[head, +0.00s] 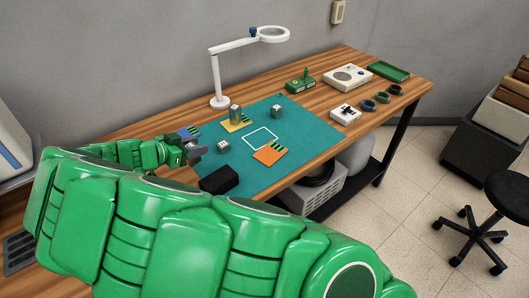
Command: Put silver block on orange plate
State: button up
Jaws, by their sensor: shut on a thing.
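My gripper (194,149) is over the left part of the mat, in front of the blue plate (184,132) and left of the orange plate. It is shut on a small grey thing, probably a silver block, mostly hidden by the fingers. A small silver block (223,146) stands on the mat just right of my gripper. Another small block (277,111) stands farther back.
A black box (219,180) lies at the mat's near edge. A white lamp (216,85) stands behind the mat. Green and white devices, dark rings and a green tray (388,71) stand on the table's right part.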

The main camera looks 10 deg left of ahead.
jog(key=w+d+r+m+g+h, duration=0.1)
jog(key=d+r, duration=0.1)
jog(key=d, duration=1.1)
jog(key=w+d+r+m+h, duration=0.1)
jog(key=d+r, duration=0.1)
jog(key=d, duration=1)
send_over(274, 150)
jog(key=s, duration=0.2)
jog(key=f, duration=0.8)
jog(key=shift+w+d+f, duration=0.15)
jog(key=shift+d, duration=0.1)
jog(key=shift+w+a+f, duration=0.2)
jog(key=shift+w+f, duration=0.55)
jog(key=shift+f, duration=1.65)
jog(key=shift+f, duration=0.15)
jog(key=o, duration=1.2)
